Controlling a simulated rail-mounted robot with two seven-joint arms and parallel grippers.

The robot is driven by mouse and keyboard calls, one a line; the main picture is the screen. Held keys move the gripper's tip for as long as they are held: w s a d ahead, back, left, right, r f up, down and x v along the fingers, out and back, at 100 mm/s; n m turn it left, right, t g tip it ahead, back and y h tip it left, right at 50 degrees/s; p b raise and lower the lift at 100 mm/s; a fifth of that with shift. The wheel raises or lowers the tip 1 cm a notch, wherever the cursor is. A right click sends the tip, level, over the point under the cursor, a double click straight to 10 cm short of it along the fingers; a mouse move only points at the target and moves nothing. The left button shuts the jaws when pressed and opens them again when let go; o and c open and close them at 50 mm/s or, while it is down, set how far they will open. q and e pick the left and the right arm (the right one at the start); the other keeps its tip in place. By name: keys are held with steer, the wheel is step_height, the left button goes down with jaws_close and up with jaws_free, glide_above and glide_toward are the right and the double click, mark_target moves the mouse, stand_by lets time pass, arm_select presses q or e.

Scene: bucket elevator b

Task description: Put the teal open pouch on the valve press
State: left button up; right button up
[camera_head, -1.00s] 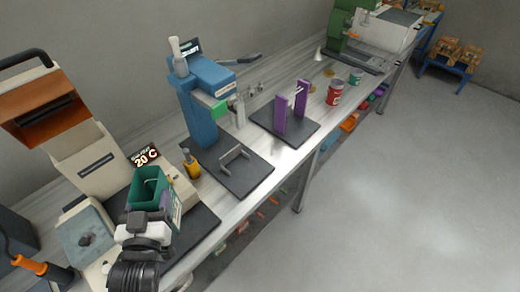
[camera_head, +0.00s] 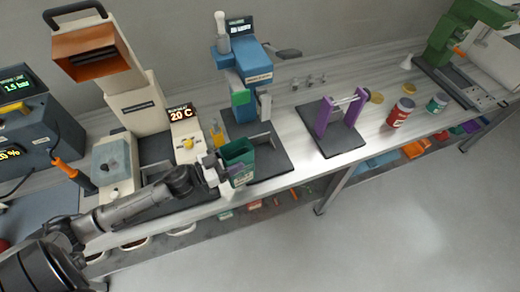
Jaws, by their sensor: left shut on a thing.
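The teal open pouch (camera_head: 238,158) is upright with its open top facing up. My left gripper (camera_head: 218,166) is shut on it from the left. The blue press (camera_head: 249,74), which looks like the valve press, stands behind the pouch, with a green part on its front. Its dark base plate (camera_head: 276,158) carries a small grey upright bracket. The pouch is in front of the plate's left part in the picture; I cannot tell whether it touches the plate. My right gripper is not in view.
A beige machine (camera_head: 143,105) with a 20 C display stands left of the press. A yellow-capped bottle (camera_head: 217,135) is close behind the pouch. A purple two-post stand (camera_head: 340,116), a red can (camera_head: 400,111) and a teal can (camera_head: 437,103) are to the right.

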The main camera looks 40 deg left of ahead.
arm_select(q)
steer(key=shift+s+a+f+m+g+h, duration=0.4)
steer(key=shift+s+a+f+m+h, duration=0.25)
steer(key=shift+s+h, duration=0.2)
steer(key=shift+a+f, duration=0.1)
steer(key=w+a+f+b, duration=0.1)
steer(key=w, duration=0.7)
steer(key=w+a+f+b, duration=0.1)
steer(key=w+f, duration=0.1)
steer(key=w, duration=0.7)
steer(key=shift+w+a+f, duration=0.15)
steer(key=shift+w+f, duration=0.1)
steer(key=shift+f, duration=0.05)
steer(key=shift+h, duration=0.25)
steer(key=shift+f, duration=0.2)
steer(key=o, duration=0.7)
steer(key=shift+o, duration=0.2)
